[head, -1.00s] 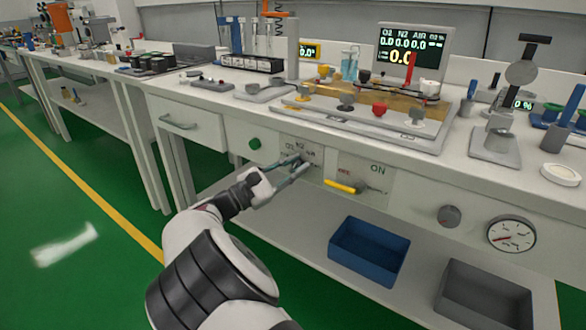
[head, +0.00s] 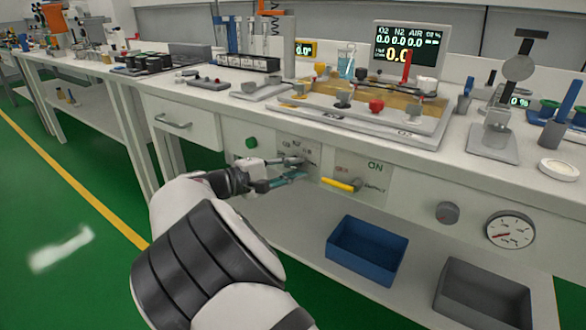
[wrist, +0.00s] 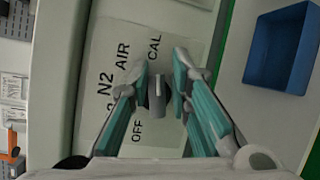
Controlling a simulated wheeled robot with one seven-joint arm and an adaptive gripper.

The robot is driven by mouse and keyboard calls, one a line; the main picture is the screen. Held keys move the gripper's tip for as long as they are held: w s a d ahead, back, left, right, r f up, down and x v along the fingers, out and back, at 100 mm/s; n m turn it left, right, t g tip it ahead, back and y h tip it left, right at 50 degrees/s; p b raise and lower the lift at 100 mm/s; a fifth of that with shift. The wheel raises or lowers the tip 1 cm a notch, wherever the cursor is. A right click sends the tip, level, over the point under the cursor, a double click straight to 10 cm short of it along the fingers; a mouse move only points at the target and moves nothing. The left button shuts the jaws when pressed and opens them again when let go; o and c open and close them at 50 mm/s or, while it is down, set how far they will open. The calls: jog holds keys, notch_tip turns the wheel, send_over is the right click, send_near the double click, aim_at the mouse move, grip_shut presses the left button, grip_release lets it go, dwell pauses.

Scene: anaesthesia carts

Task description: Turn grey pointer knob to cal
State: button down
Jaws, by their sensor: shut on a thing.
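The grey pointer knob (wrist: 157,97) sits on a white plate (wrist: 124,33) marked N2, AIR, CAL and OFF in the wrist view. My gripper (wrist: 162,78) is shut on the knob, with one teal finger on each side. A pale line on the knob runs roughly up the picture, towards CAL, but its exact setting is hard to tell. In the head view my gripper (head: 302,168) is at the same plate (head: 287,144) on the bench front. There its fingers largely hide the knob.
Right of the plate are a yellow lever (head: 342,185), a grey round knob (head: 447,213) and a dial gauge (head: 511,231). Blue (head: 367,250) and grey (head: 483,294) bins stand on the shelf below.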

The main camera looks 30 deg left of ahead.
jog(key=shift+w+a+r, duration=0.1)
jog(key=shift+a+r, duration=0.2)
jog(key=shift+r, duration=0.05)
jog(key=c, duration=1.6)
grip_release()
jog(key=shift+f, duration=0.15)
jog(key=shift+d, duration=0.1)
jog(key=shift+f, duration=0.1)
jog(key=v, duration=1.2)
